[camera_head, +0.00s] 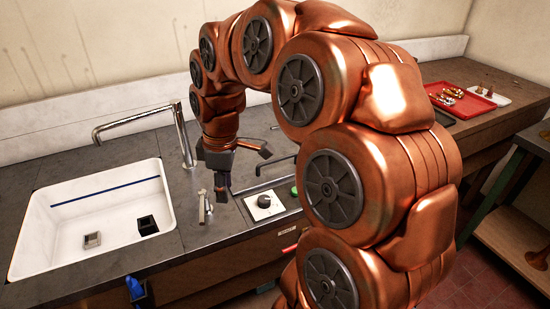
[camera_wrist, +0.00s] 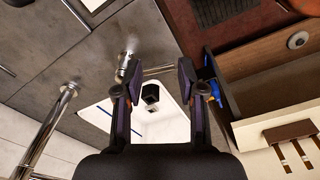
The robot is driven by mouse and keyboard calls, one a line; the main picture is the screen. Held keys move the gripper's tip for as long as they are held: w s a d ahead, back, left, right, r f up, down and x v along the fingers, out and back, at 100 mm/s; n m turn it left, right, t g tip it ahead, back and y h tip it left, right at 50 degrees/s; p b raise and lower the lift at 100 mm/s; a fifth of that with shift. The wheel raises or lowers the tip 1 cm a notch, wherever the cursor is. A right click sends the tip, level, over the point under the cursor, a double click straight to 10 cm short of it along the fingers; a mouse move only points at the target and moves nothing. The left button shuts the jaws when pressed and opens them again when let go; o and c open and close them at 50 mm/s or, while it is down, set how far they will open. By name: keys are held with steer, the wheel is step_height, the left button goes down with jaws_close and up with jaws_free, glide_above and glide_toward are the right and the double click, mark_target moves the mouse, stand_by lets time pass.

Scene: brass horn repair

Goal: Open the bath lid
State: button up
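My gripper (camera_head: 238,168) hangs over the counter, right of the sink, with its fingers spread apart. In the wrist view its two fingertips (camera_wrist: 158,74) are wide apart with nothing held between them. A dark bar handle (camera_head: 276,164) shows just right of the gripper, apparently on the bath lid; my arm hides much of that area, and the lid's outline is unclear. A light control plate with a black knob (camera_head: 264,202) and a green button (camera_head: 294,190) sit in front of it. I see no raised lid.
A short metal fitting (camera_head: 205,206) stands just below-left of my gripper; it also shows near the left finger in the wrist view (camera_wrist: 125,62). A tall tap (camera_head: 182,135) and white sink (camera_head: 30,235) lie left. A red tray (camera_head: 436,88) sits at the far right.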

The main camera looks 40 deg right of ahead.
steer(key=w+d+n+t, duration=0.1)
steer(key=w+d, duration=0.2)
steer(key=d, duration=0.3)
steer(key=w+d+n, duration=0.2)
steer(key=w+d, duration=0.1)
steer(key=d, duration=0.2)
steer(key=n+h+b, duration=0.1)
steer(key=n, duration=0.1)
glide_toward(275, 160)
steer(key=shift+w+d+f+p, duration=0.1)
steer(key=shift+w+f+p, duration=0.2)
steer(key=shift+f, duration=1.1)
steer(key=shift+w+d+f+p, duration=0.1)
steer(key=shift+f+p, duration=0.25)
steer(key=shift+f, duration=1)
steer(key=shift+w+d+f+p, duration=0.15)
steer(key=shift+f+p, duration=0.2)
steer(key=shift+f, duration=1.05)
jaws_close()
